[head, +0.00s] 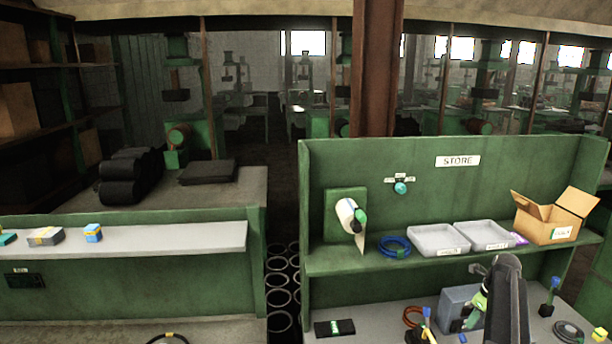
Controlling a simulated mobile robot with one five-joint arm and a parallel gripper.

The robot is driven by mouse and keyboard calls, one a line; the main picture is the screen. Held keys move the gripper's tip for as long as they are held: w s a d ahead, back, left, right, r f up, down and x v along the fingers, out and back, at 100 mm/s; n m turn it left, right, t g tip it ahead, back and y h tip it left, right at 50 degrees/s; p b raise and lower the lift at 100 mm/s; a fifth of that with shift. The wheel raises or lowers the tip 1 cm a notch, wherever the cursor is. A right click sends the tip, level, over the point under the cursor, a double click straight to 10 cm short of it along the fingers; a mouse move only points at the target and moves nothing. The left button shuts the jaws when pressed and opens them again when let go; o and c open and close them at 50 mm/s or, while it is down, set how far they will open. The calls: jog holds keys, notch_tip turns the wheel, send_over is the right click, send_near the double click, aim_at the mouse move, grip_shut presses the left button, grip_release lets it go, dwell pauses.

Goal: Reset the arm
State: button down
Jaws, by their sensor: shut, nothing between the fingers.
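My arm rises from the bottom edge at the lower right of the head view, dark grey and bent at its top. My gripper (469,322) hangs down at the left side of the arm, with a green and pale part above its tips. It is shut and small in the picture, over the lower bench beside a grey box (458,303). I see nothing held in it. Part of the bench behind the arm is hidden.
A green shelf (378,259) carries a blue coil (395,246), two grey trays (439,239) (484,236) and an open cardboard box (548,222). A left counter (160,240) holds small boxes.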

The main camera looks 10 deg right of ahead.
jog(key=w+a+f+n+b, duration=0.1)
jog(key=w+a+f+b, duration=0.15)
jog(key=a, duration=0.55)
jog(key=w+a+f+n+b, duration=0.2)
jog(key=a+f+b, duration=0.1)
jog(key=a, duration=0.5)
jog(key=w+a+f+n+b, duration=0.1)
jog(key=w+a+f+b, duration=0.15)
jog(key=a, duration=0.55)
jog(key=s+a+f+n+g+b, duration=0.1)
jog(key=s+a+f+n+b, duration=0.2)
jog(key=s+a+n, duration=0.45)
jog(key=s+a+f+n+b, duration=0.2)
jog(key=a+f+n+b, duration=0.15)
jog(key=a, duration=0.75)
jog(key=s+a+n+h, duration=0.1)
jog(key=s+n, duration=0.6)
jog(key=n, duration=0.8)
jog(key=shift+a+f+g+p, duration=0.2)
jog(key=shift+a+g+p, duration=0.1)
jog(key=shift+p, duration=0.1)
